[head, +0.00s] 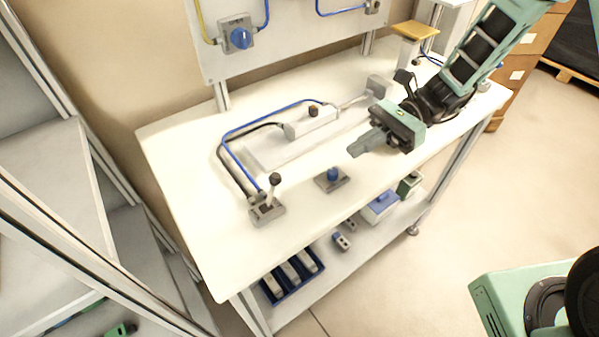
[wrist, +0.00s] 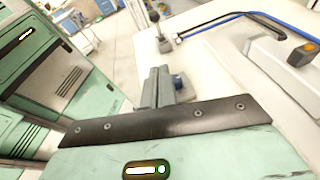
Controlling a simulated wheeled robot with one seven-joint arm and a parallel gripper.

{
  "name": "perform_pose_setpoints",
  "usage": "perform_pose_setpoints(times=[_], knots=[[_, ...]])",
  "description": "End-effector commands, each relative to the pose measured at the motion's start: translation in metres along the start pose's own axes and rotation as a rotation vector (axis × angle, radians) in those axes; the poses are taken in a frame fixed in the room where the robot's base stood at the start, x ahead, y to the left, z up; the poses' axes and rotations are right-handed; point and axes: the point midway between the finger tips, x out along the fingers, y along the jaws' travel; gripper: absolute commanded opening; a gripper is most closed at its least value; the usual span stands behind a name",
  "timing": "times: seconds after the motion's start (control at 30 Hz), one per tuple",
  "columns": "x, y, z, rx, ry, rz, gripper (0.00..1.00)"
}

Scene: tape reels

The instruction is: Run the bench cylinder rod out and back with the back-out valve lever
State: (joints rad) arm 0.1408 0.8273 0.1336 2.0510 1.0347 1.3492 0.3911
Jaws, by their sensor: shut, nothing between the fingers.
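The valve lever (head: 273,187), with a dark round knob, stands up from a grey valve block (head: 267,211) on the left part of the bench top. Blue and black hoses run from the valve to the bench cylinder (head: 309,124), whose thin rod (head: 354,100) reaches right toward a grey block (head: 378,85). My gripper (head: 357,149) is shut and empty above the bench, right of the lever and in front of the cylinder. In the wrist view the shut fingers (wrist: 158,84) point toward the lever (wrist: 155,22), which stands beyond them, apart. The cylinder (wrist: 285,60) lies at right.
A blue knob on a grey plate (head: 332,178) sits on the bench between lever and gripper. A panel with a blue dial (head: 240,38) stands behind. A lower shelf holds a blue bin (head: 291,275) and small boxes. The bench's front left is clear.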

Motion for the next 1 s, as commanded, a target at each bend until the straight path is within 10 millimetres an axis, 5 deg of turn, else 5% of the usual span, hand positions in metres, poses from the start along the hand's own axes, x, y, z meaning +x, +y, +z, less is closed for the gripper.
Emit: perform_pose_setpoints(times=[0.47,1.0], knots=[[0.011,0.0,0.002,0.001,-0.002,0.002,0.0],[0.109,0.001,0.013,-0.002,0.001,0.005,0.0]])
